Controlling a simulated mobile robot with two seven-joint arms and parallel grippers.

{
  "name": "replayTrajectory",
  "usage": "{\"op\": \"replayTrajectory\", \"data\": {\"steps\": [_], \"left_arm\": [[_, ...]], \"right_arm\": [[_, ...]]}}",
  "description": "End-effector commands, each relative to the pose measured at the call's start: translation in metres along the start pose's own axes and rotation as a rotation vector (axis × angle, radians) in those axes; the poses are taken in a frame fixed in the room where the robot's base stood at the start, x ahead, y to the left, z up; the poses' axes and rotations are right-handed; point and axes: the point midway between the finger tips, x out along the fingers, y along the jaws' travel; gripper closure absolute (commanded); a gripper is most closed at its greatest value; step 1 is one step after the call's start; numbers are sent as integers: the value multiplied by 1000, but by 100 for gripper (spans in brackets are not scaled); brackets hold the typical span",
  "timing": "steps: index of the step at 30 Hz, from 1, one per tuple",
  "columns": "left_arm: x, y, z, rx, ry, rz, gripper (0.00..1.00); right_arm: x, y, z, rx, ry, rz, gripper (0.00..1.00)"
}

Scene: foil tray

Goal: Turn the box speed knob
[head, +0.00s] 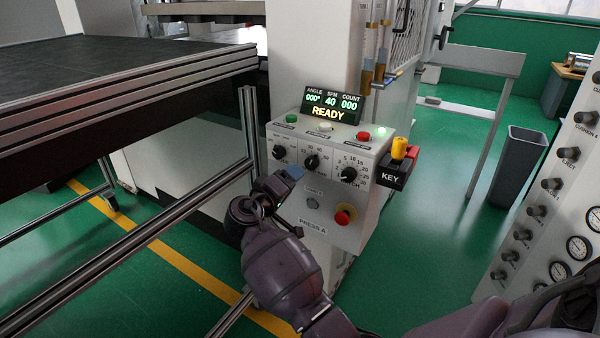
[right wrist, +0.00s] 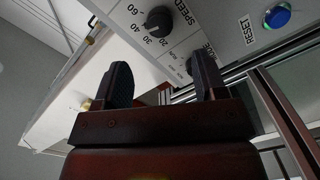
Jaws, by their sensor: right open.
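The press control box (head: 330,190) is pale, with a row of black knobs. The speed knob (head: 311,161) appears to be the middle one, with a number scale around it. In the right wrist view the knob marked SPEED (right wrist: 158,20) is black, with 20, 30, 40 and 60 beside it. My right gripper (head: 290,178) is in front of the lower left of the box, below the knobs. In the right wrist view its two dark fingers (right wrist: 164,84) are apart with nothing held, and the SPEED knob lies beyond their tips, apart from them. My left gripper is not in view.
A mode knob (right wrist: 190,66) and a blue RESET button (right wrist: 277,15) are near the fingers. A metal-railed table (head: 120,85) stands at left.

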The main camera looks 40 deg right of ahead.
Motion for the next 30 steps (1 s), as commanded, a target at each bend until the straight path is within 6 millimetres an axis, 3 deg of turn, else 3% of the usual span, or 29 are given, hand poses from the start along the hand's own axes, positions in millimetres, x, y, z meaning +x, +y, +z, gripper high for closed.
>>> {"op": "replayTrajectory", "data": {"steps": [7,25,30], "left_arm": [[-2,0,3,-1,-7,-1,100],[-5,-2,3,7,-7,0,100],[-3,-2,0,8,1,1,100]], "right_arm": [[-22,0,0,0,0,0,35],[-23,0,0,-4,3,0,35],[-25,-11,-18,12,105,-86,35]]}}
